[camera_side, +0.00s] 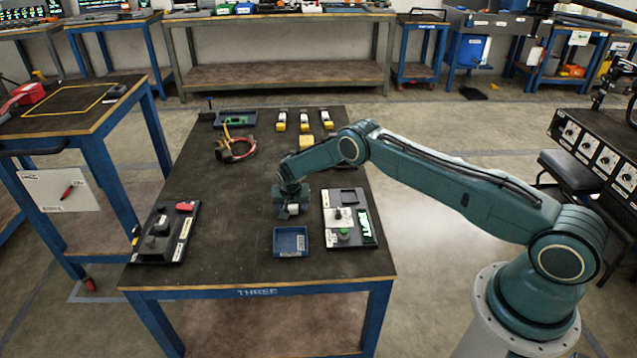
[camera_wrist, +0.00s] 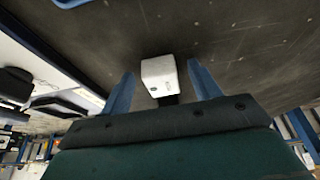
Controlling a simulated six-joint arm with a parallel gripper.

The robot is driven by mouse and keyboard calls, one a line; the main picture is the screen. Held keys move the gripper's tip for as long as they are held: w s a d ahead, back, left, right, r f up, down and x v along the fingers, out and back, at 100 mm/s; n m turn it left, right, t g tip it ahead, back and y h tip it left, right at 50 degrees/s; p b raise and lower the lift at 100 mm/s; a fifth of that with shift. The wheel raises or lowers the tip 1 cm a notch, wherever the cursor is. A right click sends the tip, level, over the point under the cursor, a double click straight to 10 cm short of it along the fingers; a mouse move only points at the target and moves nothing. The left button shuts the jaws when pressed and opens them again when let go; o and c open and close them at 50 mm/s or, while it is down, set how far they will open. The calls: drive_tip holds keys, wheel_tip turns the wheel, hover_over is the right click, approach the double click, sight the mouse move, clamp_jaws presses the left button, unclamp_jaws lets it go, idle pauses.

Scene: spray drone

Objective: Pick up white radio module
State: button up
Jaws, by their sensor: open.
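The white radio module (camera_wrist: 158,75) is a small white block with dark marks on its face. In the wrist view it sits between the two blue fingers of my gripper (camera_wrist: 163,82), with a gap on each side. My gripper is open. In the side view my gripper (camera_side: 288,212) is low over the middle of the dark table. A small piece of the white module (camera_side: 293,209) shows at its fingers, the rest hidden by the gripper. I cannot tell whether the module touches the tabletop.
A blue tray (camera_side: 291,254) lies just in front of my gripper. A dark control box (camera_side: 165,235) is at the left edge.

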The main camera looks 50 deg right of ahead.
sight(292, 208)
drive_tip(key=shift+c, duration=0.2)
drive_tip(key=c, duration=1)
drive_tip(key=shift+r, duration=0.2)
drive_tip(key=shift+c, duration=0.2)
wheel_tip(292, 208, up, 20)
drive_tip(key=shift+f, duration=0.15)
idle(0.5)
drive_tip(key=s+a+r+n+y, duration=0.1)
drive_tip(key=s+a+r+n, duration=0.1)
drive_tip(key=s, duration=0.5)
drive_tip(key=s+a+r+n+t+y, duration=0.1)
drive_tip(key=s+a+r+n, duration=0.2)
drive_tip(key=s, duration=0.4)
drive_tip(key=s+a+r+n+y, duration=0.1)
drive_tip(key=s+a+r+n, duration=0.1)
drive_tip(key=s+a, duration=0.3)
drive_tip(key=shift+s+r+n, duration=0.15)
drive_tip(key=shift+s+n, duration=0.75)
drive_tip(key=shift+s, duration=0.25)
